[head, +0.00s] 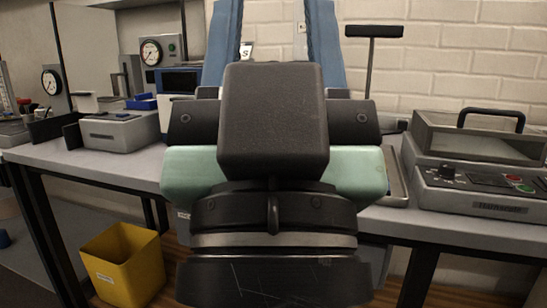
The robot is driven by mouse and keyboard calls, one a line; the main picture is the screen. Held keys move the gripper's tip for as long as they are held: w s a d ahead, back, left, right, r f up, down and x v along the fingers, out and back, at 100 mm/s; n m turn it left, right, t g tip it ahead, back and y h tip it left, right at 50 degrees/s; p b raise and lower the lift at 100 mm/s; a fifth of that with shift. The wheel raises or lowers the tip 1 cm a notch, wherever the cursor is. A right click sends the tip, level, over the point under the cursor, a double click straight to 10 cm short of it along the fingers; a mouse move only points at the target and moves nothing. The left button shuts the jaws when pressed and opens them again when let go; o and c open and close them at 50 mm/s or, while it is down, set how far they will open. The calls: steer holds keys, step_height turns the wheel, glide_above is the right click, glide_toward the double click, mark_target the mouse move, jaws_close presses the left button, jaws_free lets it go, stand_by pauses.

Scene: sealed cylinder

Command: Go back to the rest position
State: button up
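My gripper (273,20) fills the middle of the head view, seen from behind, with a black block, a pale green body and black mounts. Its two blue fingers stand well apart and run up out of the top of the picture. Wall and a small label show between them, and I see nothing held there. The fingertips are cut off by the frame. No cylinder can be made out in this view. Part of the bench behind my gripper is hidden.
A long grey bench (110,172) runs behind my gripper. On it stand a grey device (118,132) and gauge (151,52) at left, and a clear-lidded case (480,160) at right. A black T-handle (373,32) rises behind. A yellow bin (125,265) stands below left.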

step_height(320, 180, up, 35)
steer(key=p, duration=3.2)
steer(key=shift+f, duration=0.15)
steer(key=shift+o, duration=0.3)
steer(key=shift+w, duration=0.1)
